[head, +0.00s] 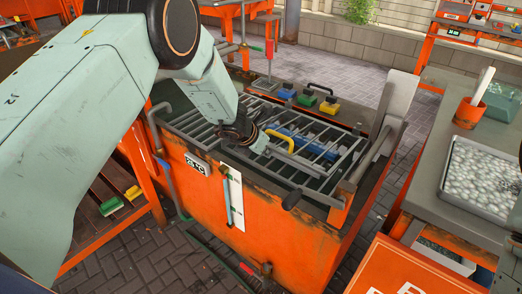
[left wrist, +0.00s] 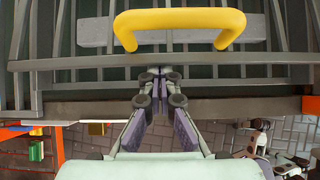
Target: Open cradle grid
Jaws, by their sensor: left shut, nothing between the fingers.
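The cradle grid (head: 318,172) is a frame of grey metal bars lying across the top of an orange tank (head: 262,220). It looks flat and closed over the tank. A yellow handle (head: 290,137) is fixed on the grid; it also shows in the left wrist view (left wrist: 180,20) as a thick arch across the top. My left gripper (head: 264,145) is over the grid's front part, just beside the handle. In the left wrist view its fingertips (left wrist: 160,74) are together and empty, below the handle in the picture and apart from it. My right gripper is not visible.
Blue, green and yellow blocks (head: 308,98) stand on the tank's back edge. A grey upright post (head: 396,105) rises at its right end. A bench with a tray of pale pellets (head: 482,178) and an orange cup (head: 469,113) stands right. Paved floor surrounds the tank.

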